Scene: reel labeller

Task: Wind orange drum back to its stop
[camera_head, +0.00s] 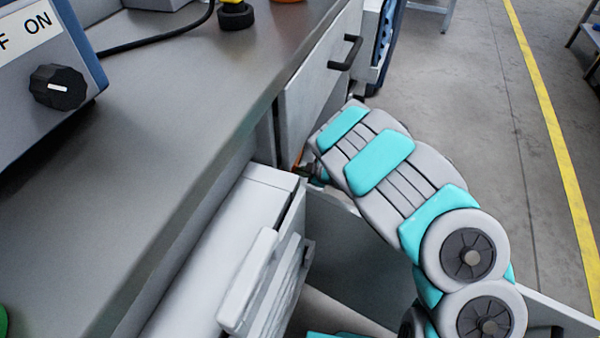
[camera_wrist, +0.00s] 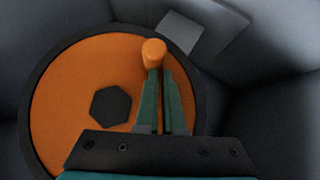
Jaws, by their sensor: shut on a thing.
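The orange drum (camera_wrist: 75,100) faces the camera in the wrist view, a round disc with a black rim and a dark hexagonal hub (camera_wrist: 110,105). An orange handle with a round knob (camera_wrist: 154,52) stands out from it, right of the hub. My gripper (camera_wrist: 160,85) has its green fingers shut on the handle, with the knob showing past the fingertips. The fingers and the dark gripper body hide the lower right of the drum. In the head view the drum is mostly hidden behind my arm and the cabinet; only a sliver of orange shows.
A light grey plate (camera_wrist: 180,33) sits by the drum's upper right rim. Dark walls surround the drum closely. In the head view, my arm reaches down beside the bench (camera_head: 150,130), near a white drawer unit (camera_head: 215,250) and a panel with a black handle (camera_head: 346,52).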

